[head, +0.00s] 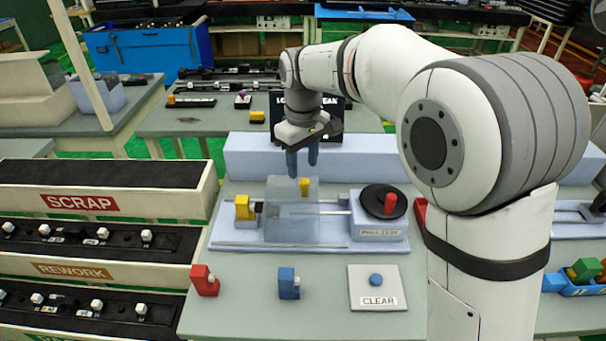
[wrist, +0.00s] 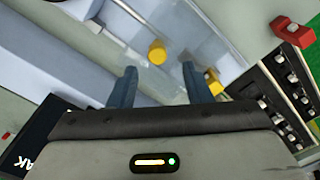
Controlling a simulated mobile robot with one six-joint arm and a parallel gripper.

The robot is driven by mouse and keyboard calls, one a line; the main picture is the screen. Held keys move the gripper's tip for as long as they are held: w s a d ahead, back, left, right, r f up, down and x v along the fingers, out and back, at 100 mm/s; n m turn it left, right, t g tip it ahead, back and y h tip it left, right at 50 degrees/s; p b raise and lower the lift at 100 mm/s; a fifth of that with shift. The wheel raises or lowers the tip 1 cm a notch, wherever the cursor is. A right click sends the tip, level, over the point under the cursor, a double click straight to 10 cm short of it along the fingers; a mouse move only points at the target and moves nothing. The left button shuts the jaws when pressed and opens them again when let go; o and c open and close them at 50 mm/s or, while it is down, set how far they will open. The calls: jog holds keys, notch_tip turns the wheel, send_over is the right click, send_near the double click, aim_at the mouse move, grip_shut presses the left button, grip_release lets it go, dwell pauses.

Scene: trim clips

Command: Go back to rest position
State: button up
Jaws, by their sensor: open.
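My gripper (head: 302,160) hangs above the fixture at the middle of the bench, its blue fingers pointing down. In the wrist view the two blue fingers (wrist: 167,88) stand apart with nothing between them. A yellow part (head: 304,187) shows just below the fingers, behind a clear panel (head: 292,222); it also shows in the wrist view (wrist: 157,52), ahead of the fingertips and apart from them. A second yellow part (head: 243,208) is at the left end of the fixture (head: 335,240). My arm reaches in from the right.
A red clip (head: 205,280), a blue clip (head: 288,283) and a CLEAR button plate (head: 377,289) are on the bench front. A black disc with a red knob (head: 390,205) is right of the panel. SCRAP (head: 80,203) and REWORK (head: 73,271) bins stand left. A dark screen is behind my gripper.

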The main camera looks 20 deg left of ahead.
jog(key=shift+r, duration=0.35)
jog(key=s+d+r+m+t, duration=0.1)
jog(key=s+d+m, duration=0.4)
jog(key=d, duration=0.7)
jog(key=s+d+m+t, duration=0.1)
jog(key=s+d+m, duration=0.35)
jog(key=d, duration=0.75)
jog(key=s+d+f+m+t, duration=0.1)
jog(key=s+d+f+m, duration=0.1)
jog(key=s+d, duration=0.4)
jog(key=s+f, duration=0.1)
jog(key=s, duration=0.2)
jog(key=shift+s+f, duration=0.2)
jog(key=shift+s, duration=0.2)
